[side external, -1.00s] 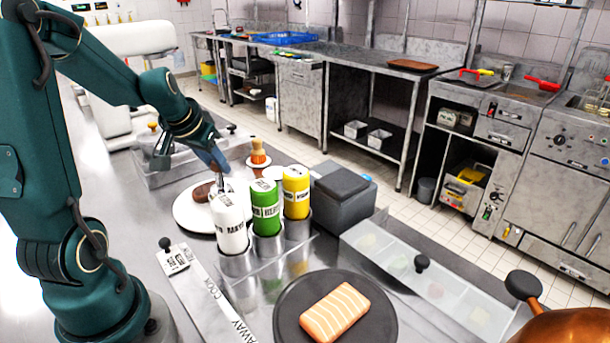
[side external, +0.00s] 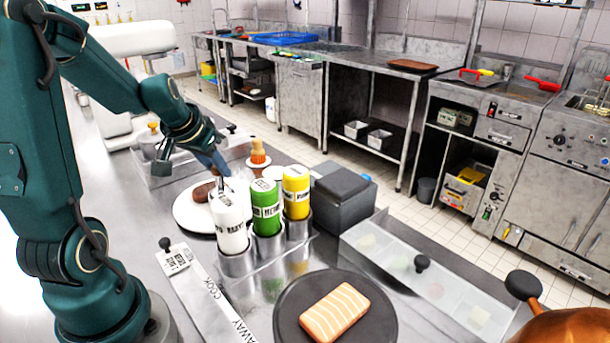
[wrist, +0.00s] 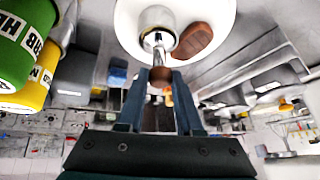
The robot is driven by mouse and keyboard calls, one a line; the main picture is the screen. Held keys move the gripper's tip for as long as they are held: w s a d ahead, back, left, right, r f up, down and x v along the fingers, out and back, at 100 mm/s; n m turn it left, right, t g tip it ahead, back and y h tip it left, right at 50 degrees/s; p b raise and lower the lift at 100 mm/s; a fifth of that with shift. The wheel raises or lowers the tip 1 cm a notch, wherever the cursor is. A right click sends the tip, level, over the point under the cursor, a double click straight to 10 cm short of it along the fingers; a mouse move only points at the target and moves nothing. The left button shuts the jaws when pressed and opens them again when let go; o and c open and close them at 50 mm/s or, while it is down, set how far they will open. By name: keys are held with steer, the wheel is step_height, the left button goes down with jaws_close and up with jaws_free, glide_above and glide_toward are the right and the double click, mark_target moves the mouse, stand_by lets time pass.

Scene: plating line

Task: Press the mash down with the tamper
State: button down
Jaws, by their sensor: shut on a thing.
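My gripper (wrist: 158,82) is shut on the tamper, whose brown knob (wrist: 161,74) and metal stem show between the fingertips in the wrist view. The stem runs into a metal ring (wrist: 143,18) on the white plate (wrist: 222,12). The mash cannot be made out; the ring and tamper hide its inside. A brown oblong piece of food (wrist: 193,41) lies on the plate beside the ring. In the side view my gripper (side external: 222,170) is over the plate (side external: 184,212), and the white bottle hides most of the ring and tamper.
White (side external: 230,225), green (side external: 265,210) and yellow (side external: 296,193) bottles stand in metal holders close in front of the plate. A grey box (side external: 343,195) is to their right. A dark plate (side external: 377,318) holds an orange striped fillet (side external: 335,311).

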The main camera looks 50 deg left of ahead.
steer(key=shift+f, duration=0.65)
stand_by(0.9)
steer(key=shift+r, duration=0.15)
steer(key=shift+w+r, duration=0.15)
steer(key=shift+r, duration=3.25)
